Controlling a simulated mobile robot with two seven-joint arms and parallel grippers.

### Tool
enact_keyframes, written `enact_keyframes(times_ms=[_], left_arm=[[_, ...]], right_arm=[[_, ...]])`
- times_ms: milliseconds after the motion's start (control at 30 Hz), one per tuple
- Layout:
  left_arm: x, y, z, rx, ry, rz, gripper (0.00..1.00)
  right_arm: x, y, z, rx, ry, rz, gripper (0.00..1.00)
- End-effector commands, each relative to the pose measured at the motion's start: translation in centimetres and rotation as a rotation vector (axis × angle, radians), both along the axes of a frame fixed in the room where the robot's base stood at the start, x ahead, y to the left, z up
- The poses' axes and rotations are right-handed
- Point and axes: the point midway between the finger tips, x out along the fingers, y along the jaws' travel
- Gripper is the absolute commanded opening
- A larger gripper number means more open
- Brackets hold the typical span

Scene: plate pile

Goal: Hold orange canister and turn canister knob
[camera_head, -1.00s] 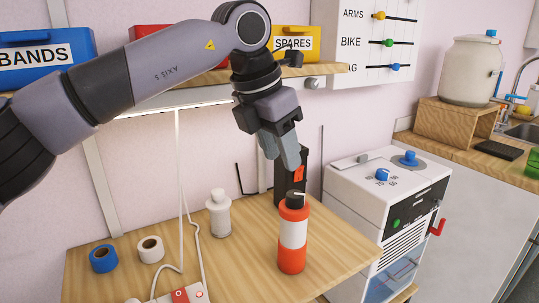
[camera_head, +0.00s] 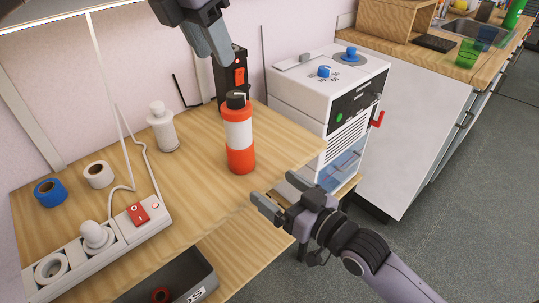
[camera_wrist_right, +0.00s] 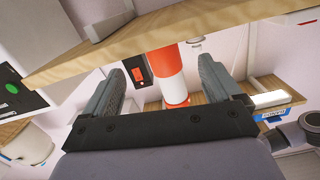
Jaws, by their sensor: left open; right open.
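The orange canister (camera_head: 240,157) has a white band and a black knob (camera_head: 236,99) on top. It stands upright on the wooden table near its right edge. My left gripper (camera_head: 218,50) is open above and behind the canister, partly cut off by the top edge of the head view, and touches nothing. My right gripper (camera_head: 272,194) is open and empty, in front of the canister and to its lower right, by the table edge. In the right wrist view the canister (camera_wrist_right: 168,64) shows beyond and between the open fingers (camera_wrist_right: 165,85); the table edge hides part of it.
A white bottle (camera_head: 162,128) stands left of the canister, and a black device (camera_head: 226,80) behind it. Blue (camera_head: 49,192) and white (camera_head: 98,174) tape rolls and a power strip (camera_head: 110,238) lie to the left. A white machine (camera_head: 310,101) stands right of the table.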

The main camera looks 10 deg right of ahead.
Motion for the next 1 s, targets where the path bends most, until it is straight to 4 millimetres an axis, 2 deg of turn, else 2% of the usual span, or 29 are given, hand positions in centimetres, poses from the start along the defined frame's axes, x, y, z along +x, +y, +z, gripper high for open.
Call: enact_keyframes(times_ms=[33, 100, 267, 433, 800, 1000], left_arm=[[0.0, 0.0, 0.0, 0.000, 0.000, 0.000, 0.43], [0.0, 0.0, 0.0, 0.000, 0.000, 0.000, 0.43], [0.0, 0.0, 0.0, 0.000, 0.000, 0.000, 0.43], [0.0, 0.0, 0.0, 0.000, 0.000, 0.000, 0.43], [0.0, 0.0, 0.0, 0.000, 0.000, 0.000, 0.43], [0.0, 0.0, 0.0, 0.000, 0.000, 0.000, 0.43]], right_arm=[[0.7, 0.6, 1.4, 0.005, -0.031, 0.027, 0.92], [1.3, 1.3, 3.0, 0.014, -0.063, 0.063, 0.92], [2.4, 2.8, 4.9, 0.013, -0.112, 0.147, 0.92], [3.6, 2.9, 4.9, -0.009, -0.130, 0.215, 0.92], [5.4, 1.6, 4.4, -0.039, -0.134, 0.261, 0.92], [6.7, 3.0, 4.5, -0.038, -0.135, 0.263, 0.92]])
